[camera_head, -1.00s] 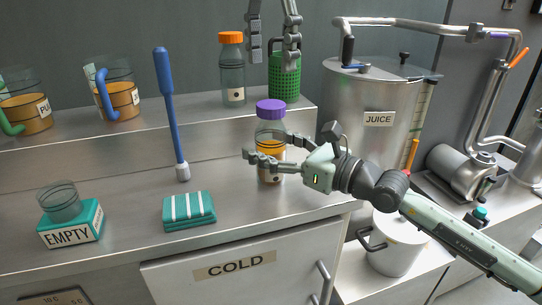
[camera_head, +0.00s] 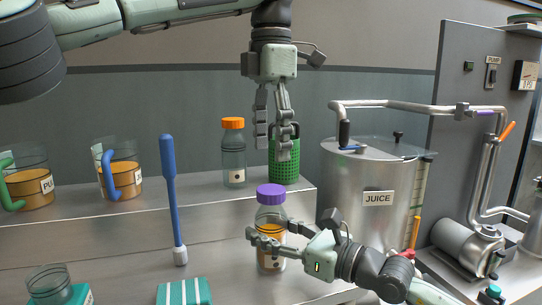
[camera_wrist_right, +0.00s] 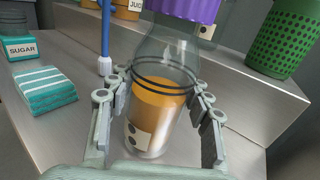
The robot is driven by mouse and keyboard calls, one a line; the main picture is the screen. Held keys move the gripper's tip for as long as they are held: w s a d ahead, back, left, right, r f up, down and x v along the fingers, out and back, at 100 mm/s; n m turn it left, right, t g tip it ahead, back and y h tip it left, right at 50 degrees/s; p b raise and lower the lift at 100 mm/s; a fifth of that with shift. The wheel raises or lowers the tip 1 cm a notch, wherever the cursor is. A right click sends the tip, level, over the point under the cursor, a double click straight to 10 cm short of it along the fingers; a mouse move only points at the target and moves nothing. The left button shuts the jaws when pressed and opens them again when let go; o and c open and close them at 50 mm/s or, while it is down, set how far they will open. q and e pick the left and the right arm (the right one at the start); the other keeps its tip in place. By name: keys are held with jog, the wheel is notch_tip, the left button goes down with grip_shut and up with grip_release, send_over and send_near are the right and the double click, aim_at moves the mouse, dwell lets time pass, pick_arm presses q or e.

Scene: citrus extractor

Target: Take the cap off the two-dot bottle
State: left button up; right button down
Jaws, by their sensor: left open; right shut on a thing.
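The two-dot bottle (camera_head: 268,215) stands on the lower counter, clear with orange juice inside and a purple cap (camera_head: 271,194) on top. In the right wrist view the bottle (camera_wrist_right: 160,100) shows a label with two dark dots, and its cap (camera_wrist_right: 190,8) is cut off by the top edge. My right gripper (camera_head: 265,242) is shut around the bottle's body, one finger on each side. My left gripper (camera_head: 272,150) points down above the purple cap, apart from it, with its fingers open and nothing between them.
An orange-capped bottle (camera_head: 233,160) and a green perforated basket (camera_head: 288,165) stand on the raised shelf close behind my left gripper. A blue-handled brush (camera_head: 171,190) stands left of the bottle. A steel JUICE tank (camera_head: 350,185) stands at right.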

aim_at(271, 189)
pick_arm(q)
jog(key=m, duration=1.9)
jog(key=shift+m, duration=0.3)
jog(key=shift+f, duration=4)
jog(key=shift+c, duration=0.6)
